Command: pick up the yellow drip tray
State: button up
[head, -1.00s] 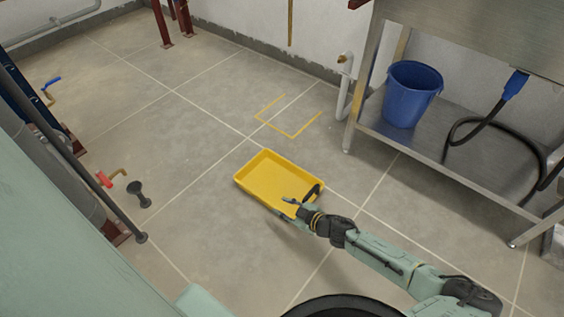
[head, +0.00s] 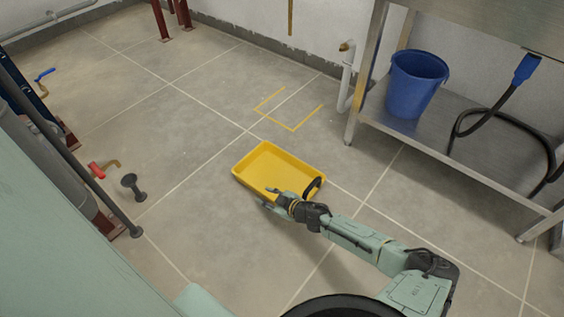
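The yellow drip tray (head: 262,165) is a shallow rectangular pan on the tiled floor in the middle of the head view. A dark curved piece, perhaps a handle, shows at its right end. My gripper (head: 266,196) is at the tray's near long side. One finger appears over the near rim and the other outside it, with a gap between them. Whether either finger touches the rim cannot be told. My gripper and wrist hide part of the near side.
Yellow floor tape (head: 292,129) marks a corner behind the tray. A steel table (head: 460,165) at right carries a blue bucket (head: 416,88) and a black hose on its lower shelf. Valves with red (head: 97,171) and blue handles are at left.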

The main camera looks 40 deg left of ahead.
jog(key=shift+c, duration=0.4)
grip_shut()
jog(key=shift+r, duration=0.1)
dwell(0.3)
